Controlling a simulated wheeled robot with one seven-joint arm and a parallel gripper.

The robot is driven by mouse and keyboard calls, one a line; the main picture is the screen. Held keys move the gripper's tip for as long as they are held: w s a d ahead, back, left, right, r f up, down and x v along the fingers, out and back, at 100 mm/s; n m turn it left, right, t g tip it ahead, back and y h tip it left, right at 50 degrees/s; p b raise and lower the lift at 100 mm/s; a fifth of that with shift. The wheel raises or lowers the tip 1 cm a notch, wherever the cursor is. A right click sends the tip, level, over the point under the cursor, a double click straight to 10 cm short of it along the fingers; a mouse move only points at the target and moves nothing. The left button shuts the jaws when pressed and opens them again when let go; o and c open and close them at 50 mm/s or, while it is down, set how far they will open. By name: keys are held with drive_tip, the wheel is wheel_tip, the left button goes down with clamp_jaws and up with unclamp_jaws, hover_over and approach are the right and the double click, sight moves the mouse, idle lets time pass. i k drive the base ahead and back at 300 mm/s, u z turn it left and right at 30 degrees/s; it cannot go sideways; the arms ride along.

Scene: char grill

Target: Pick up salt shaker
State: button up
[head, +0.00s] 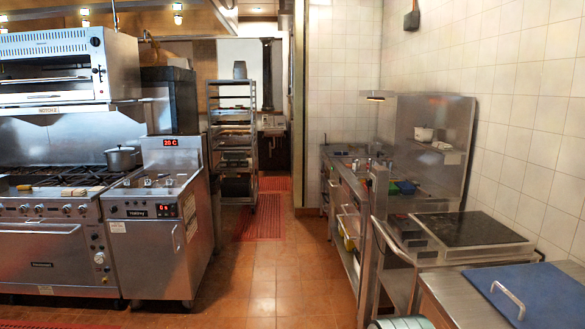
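I cannot make out a salt shaker in the head view. Small red and pale items (366,162) stand at the far end of the right counter, too small to identify. My gripper is not in view.
A range with a griddle (42,190) and a fryer (155,235) stand on the left. A rack (236,140) stands at the back. A steel counter (345,225) and a blue-lidded unit (545,297) line the right. The tiled aisle (272,270) is clear.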

sight(356, 162)
drive_tip(key=u, duration=0.2)
drive_tip(key=i, duration=6.55)
drive_tip(key=z, duration=2.75)
